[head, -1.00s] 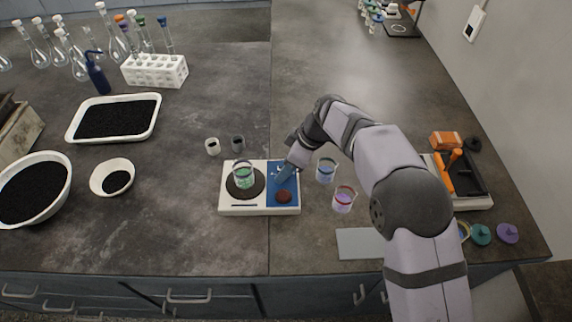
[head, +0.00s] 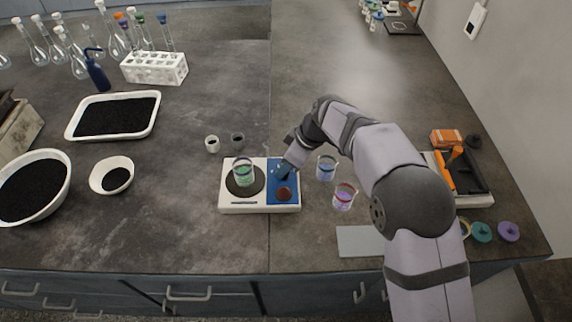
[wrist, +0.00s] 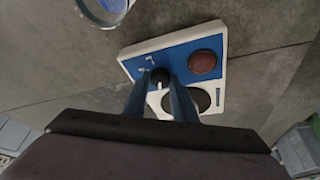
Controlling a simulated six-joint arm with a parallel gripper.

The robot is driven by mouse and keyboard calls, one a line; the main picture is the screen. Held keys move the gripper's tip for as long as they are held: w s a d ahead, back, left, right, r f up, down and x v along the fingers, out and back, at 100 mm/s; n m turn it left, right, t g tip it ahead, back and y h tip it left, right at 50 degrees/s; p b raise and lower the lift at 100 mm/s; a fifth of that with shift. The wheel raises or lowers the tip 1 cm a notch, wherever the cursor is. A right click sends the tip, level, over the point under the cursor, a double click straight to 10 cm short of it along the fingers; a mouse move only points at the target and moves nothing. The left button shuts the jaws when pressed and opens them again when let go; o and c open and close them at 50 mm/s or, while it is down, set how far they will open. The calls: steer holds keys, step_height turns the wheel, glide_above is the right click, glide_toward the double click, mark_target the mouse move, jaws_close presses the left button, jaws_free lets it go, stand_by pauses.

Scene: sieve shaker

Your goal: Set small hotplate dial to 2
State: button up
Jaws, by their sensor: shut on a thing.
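The small hotplate (head: 230,208) is a white unit with a dark round plate at left and a blue panel (head: 275,177) at right. A beaker of green liquid (head: 243,174) stands on the dark plate. A red-brown disc (head: 284,194) sits on the near part of the panel. My gripper (head: 283,173) reaches down onto the far part of the panel. In the wrist view, my gripper (wrist: 158,88) is shut on a small black dial (wrist: 158,76) with a white pointer mark. White markings lie beside the dial, but they are too small to read.
A beaker of blue liquid (head: 326,169) and one of purple liquid (head: 344,197) stand close to the right of the hotplate. A grey flat plate (head: 360,241) lies at front right. The bench in front is clear.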

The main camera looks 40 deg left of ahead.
steer(key=m, duration=0.1)
steer(key=m+t, duration=0.1)
steer(key=m, duration=0.1)
steer(key=m+t, duration=0.1)
steer(key=shift+s+r+m, duration=0.1)
steer(key=shift+s+m, duration=0.2)
steer(key=shift+m, duration=0.1)
steer(key=m, duration=0.2)
steer(key=m+t+p, duration=0.1)
steer(key=m, duration=0.1)
steer(key=shift+s+t, duration=0.1)
steer(key=shift+t, duration=0.2)
steer(key=m, duration=0.1)
steer(key=m+t+h+b, duration=0.1)
steer(key=m, duration=0.1)
steer(key=m+b, duration=0.1)
steer(key=m, duration=0.1)
steer(key=shift+s+a+f, duration=0.15)
steer(key=shift+a+f, duration=0.1)
steer(key=m+h+b, duration=0.1)
steer(key=m, duration=0.1)
steer(key=m+t+h+b, duration=0.1)
steer(key=m, duration=0.2)
steer(key=shift+s+a+r, duration=0.1)
steer(key=shift+r, duration=0.05)
steer(key=o, duration=1)
steer(key=shift+o, duration=0.2)
steer(key=shift+r, duration=0.1)
steer(key=b+v, duration=0.1)
steer(key=v, duration=0.6)
